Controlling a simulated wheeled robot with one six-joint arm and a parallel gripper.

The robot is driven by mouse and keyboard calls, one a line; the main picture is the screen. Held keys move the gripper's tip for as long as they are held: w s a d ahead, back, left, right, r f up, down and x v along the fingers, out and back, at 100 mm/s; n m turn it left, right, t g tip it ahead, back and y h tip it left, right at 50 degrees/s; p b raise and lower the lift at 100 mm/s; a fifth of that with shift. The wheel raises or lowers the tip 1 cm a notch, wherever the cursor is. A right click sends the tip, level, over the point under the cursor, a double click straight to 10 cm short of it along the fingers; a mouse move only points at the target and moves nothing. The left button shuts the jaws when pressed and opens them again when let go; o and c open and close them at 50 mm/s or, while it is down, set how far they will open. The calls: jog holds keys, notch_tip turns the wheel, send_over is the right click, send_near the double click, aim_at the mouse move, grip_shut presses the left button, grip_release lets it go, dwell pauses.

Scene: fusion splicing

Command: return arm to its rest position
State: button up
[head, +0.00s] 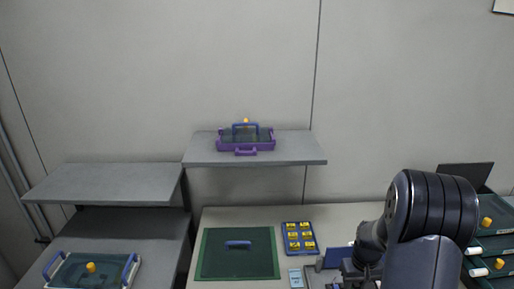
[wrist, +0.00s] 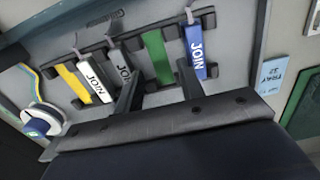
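My gripper (wrist: 158,84) shows in the wrist view with its two dark fingers spread apart. Nothing is held between them. Beyond the fingertips is a grey holder with a row of coloured strips: yellow (wrist: 73,84), white with JOIN (wrist: 97,82), grey with JOIN (wrist: 123,68), green (wrist: 158,57) and blue with JOIN (wrist: 195,52). I cannot tell whether the fingers touch the holder. In the head view my arm (head: 430,215) reaches over the right side of the bench, and its own links hide most of the gripper.
A green mat (head: 210,262) with a blue handle, a blue tray of yellow pieces (head: 284,239) and a pale card (head: 296,277) lie left of my arm. A purple-framed tray (head: 245,148) stands on the shelf (head: 300,150). Stacked green trays (head: 492,246) stand close on the right.

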jog(key=shift+s+r+b, duration=0.2)
jog(key=shift+r+b, duration=0.1)
jog(key=shift+r, duration=1.2)
jog(key=shift+a, duration=0.1)
